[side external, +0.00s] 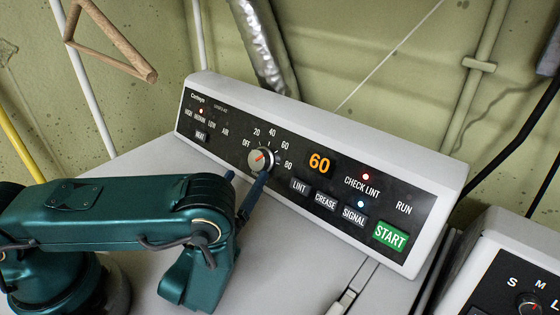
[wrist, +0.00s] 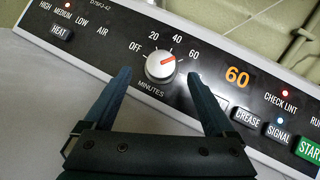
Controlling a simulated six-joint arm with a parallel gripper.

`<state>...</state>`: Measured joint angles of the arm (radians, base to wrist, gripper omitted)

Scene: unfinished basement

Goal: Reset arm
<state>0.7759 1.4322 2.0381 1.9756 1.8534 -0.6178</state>
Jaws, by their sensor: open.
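My gripper (wrist: 158,95) is open and empty, with its two dark fingers spread on either side of the view just below the timer knob (wrist: 160,66). In the side view my gripper (side external: 245,185) has its fingertips close to the knob (side external: 261,160); I cannot tell whether they touch the panel. The knob is silver with a red pointer aimed toward the 60 mark. The orange display (side external: 319,163) reads 60. My green arm comes in from the lower left.
The dryer's control panel (side external: 400,182) has several buttons, including a green START button (side external: 390,236), with CHECK LINT and SIGNAL lights lit. A second machine (side external: 510,275) stands at the lower right. A silver duct (side external: 262,50) and pipes run along the wall behind.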

